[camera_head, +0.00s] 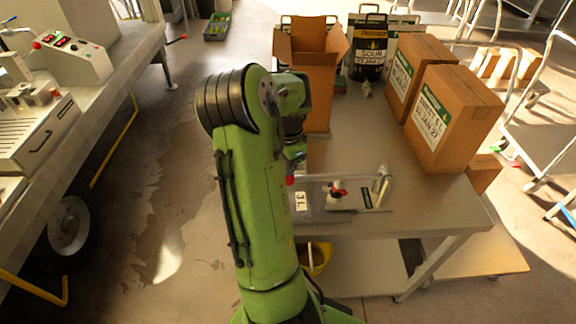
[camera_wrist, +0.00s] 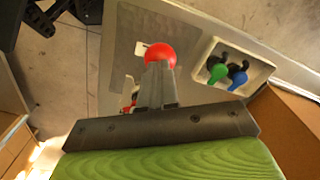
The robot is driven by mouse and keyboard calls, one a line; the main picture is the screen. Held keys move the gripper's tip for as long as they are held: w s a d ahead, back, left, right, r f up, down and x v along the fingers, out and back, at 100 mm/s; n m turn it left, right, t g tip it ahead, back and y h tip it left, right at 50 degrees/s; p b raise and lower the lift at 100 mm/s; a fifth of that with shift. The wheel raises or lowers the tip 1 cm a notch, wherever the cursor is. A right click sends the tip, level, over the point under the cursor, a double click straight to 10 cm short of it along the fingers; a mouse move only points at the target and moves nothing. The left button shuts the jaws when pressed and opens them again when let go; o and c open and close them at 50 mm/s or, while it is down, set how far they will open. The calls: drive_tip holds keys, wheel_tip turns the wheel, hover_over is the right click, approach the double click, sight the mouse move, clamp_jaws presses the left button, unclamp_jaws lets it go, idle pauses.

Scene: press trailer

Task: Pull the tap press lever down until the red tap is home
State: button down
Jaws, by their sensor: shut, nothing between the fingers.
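The tap press stands on the grey table, with the red tap (camera_head: 338,191) near a white body and a pale metal upright beside it. A red ball knob (camera_head: 290,181), which looks like the press lever's end, shows at my arm's right edge. In the wrist view the red knob (camera_wrist: 160,54) lies just past the fingertips; I cannot tell if they touch it. My gripper (camera_wrist: 158,68) is shut with nothing between its fingers. In the head view my arm hides it. A red part (camera_wrist: 130,92), possibly the tap, shows left of the fingers and is partly hidden.
A white tray (camera_wrist: 207,47) with a green-handled (camera_wrist: 217,72) and a blue-handled piece (camera_wrist: 237,79) lies right of the knob. An open carton (camera_head: 318,95) stands behind the press, closed boxes (camera_head: 445,118) at the right. The table (camera_head: 440,215) is bare at its front right.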

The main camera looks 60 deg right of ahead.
wheel_tip(320, 180, up, 10)
drive_tip(key=p, duration=0.8)
drive_tip(key=shift+p, duration=0.35)
